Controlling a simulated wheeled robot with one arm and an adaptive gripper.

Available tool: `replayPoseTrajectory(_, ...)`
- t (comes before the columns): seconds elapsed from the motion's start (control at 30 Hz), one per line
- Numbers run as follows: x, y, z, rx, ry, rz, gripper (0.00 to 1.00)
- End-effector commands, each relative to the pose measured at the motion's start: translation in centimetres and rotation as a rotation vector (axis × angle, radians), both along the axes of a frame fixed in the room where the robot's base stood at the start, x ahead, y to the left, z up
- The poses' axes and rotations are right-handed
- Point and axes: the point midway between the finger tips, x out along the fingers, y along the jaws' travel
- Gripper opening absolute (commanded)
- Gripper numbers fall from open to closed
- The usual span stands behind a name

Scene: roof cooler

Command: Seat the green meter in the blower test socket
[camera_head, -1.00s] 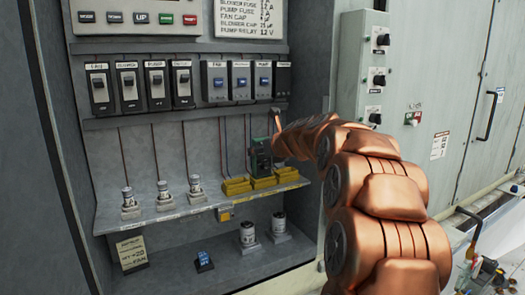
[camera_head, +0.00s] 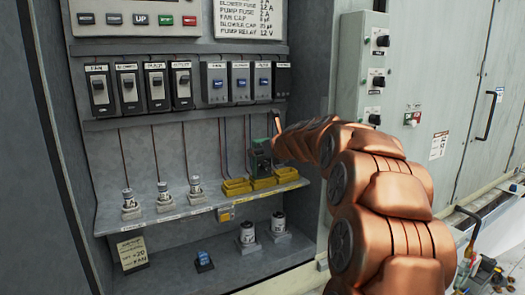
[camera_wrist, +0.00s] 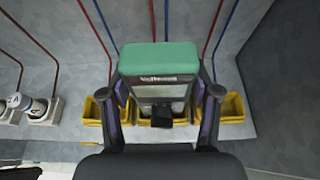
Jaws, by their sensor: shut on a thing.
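The green meter (camera_head: 260,156) is upright at the middle of the three yellow sockets on the shelf, with its lower end at that socket's rim. In the wrist view the meter (camera_wrist: 160,85) has a bright green top and a pale, dark-edged front. My gripper (camera_wrist: 160,103) is shut on it, one finger on each side. The middle yellow socket (camera_wrist: 144,122) is partly hidden behind the meter, and I cannot tell how deep the meter sits. The socket labels are too small to read, so I cannot tell which is the blower socket.
Yellow sockets stand left (camera_head: 236,187) and right (camera_head: 287,175) of the meter, close by. Several small fuses (camera_head: 163,193) stand on the shelf (camera_head: 180,211) to the left. Thin wires hang behind.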

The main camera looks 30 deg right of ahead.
Motion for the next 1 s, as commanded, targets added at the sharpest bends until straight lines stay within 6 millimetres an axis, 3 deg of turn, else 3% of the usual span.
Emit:
replayPoseTrajectory(0.93,-0.01,-0.03,-0.29,0.0,-0.003,-0.001,0.14)
replayPoseTrajectory(0.97,-0.02,-0.04,-0.32,0.0,-0.003,-0.001,0.63)
replayPoseTrajectory(1.0,-0.02,-0.05,-0.34,-0.001,-0.003,-0.001,0.67)
